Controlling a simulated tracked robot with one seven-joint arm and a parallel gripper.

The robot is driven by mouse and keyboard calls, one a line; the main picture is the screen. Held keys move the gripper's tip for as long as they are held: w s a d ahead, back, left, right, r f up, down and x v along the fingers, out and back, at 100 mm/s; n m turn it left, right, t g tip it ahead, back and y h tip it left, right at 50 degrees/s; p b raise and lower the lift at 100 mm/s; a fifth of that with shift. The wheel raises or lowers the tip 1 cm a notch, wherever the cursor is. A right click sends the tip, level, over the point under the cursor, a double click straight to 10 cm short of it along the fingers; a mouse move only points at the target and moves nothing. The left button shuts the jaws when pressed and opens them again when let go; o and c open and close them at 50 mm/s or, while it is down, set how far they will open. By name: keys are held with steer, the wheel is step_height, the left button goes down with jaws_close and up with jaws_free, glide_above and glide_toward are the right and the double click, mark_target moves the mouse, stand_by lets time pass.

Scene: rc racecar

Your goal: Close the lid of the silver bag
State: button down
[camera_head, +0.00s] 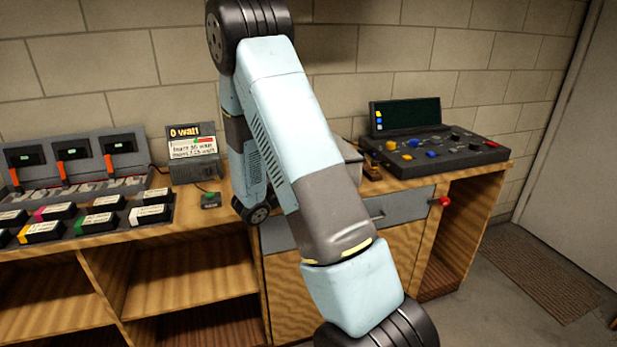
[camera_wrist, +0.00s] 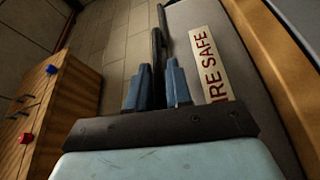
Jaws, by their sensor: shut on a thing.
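A dark strip (camera_wrist: 157,45) runs along the panel's left edge. My gripper (camera_wrist: 159,72) has its two blue fingers on either side of this strip and is shut on it. The strip looks like the edge of the bag's lid, but I cannot tell for sure. In the head view, a grey piece of what looks like the bag (camera_head: 349,162) shows behind my arm, which hides the rest. My gripper is not visible there.
The wooden bench (camera_head: 222,233) carries chargers and battery packs (camera_head: 95,222) at left, a small "0 watt" display (camera_head: 190,153), and a dark control panel (camera_head: 432,147) at right. Floor at right is clear apart from a mat (camera_head: 540,270).

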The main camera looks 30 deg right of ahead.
steer(key=c, duration=1.4)
jaws_free()
steer(key=shift+s+d+f, duration=0.1)
steer(key=shift+d+f, duration=0.35)
steer(key=shift+c, duration=0.2)
steer(key=shift+a, duration=0.15)
steer(key=s+a, duration=0.2)
steer(key=a, duration=1.1)
steer(key=shift+s+a+f, duration=0.15)
steer(key=shift+a+f, duration=0.05)
steer(key=shift+f, duration=0.25)
